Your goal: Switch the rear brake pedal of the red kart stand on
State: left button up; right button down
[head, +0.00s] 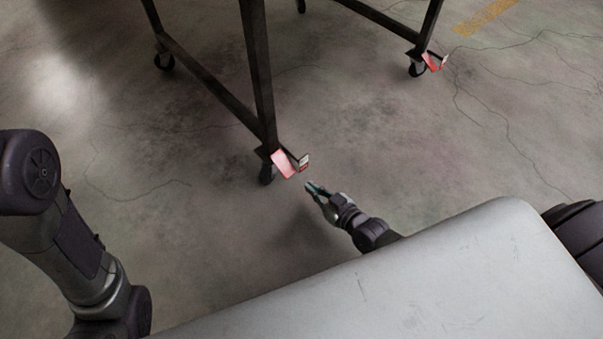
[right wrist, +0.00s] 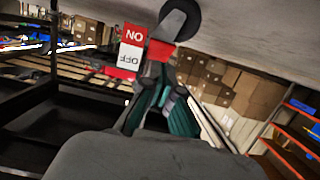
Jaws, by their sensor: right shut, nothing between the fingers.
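The kart stand (head: 257,75) shows as a dark metal frame on casters; its red colour shows only on the pedals. A red brake pedal (head: 284,163) with a small label plate sits at the nearest caster (head: 267,173). In the right wrist view, turned upside down, the label (right wrist: 131,50) reads ON and OFF, beside the red pedal (right wrist: 160,50) and the black wheel (right wrist: 181,18). My right gripper (head: 309,187) is shut and empty, low over the floor, just right of and below this pedal. Contact cannot be told. My left gripper is out of view.
Another red pedal (head: 433,61) sits at the far right caster (head: 417,70). Open concrete floor surrounds the stand. In the right wrist view, stacked cardboard boxes (right wrist: 250,96) and an orange shelf (right wrist: 290,140) stand in the background.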

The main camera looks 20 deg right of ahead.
jog(key=s, duration=0.2)
jog(key=s+d+f, duration=0.1)
jog(key=shift+s+d, duration=0.1)
jog(key=shift+s, duration=0.1)
dwell(0.5)
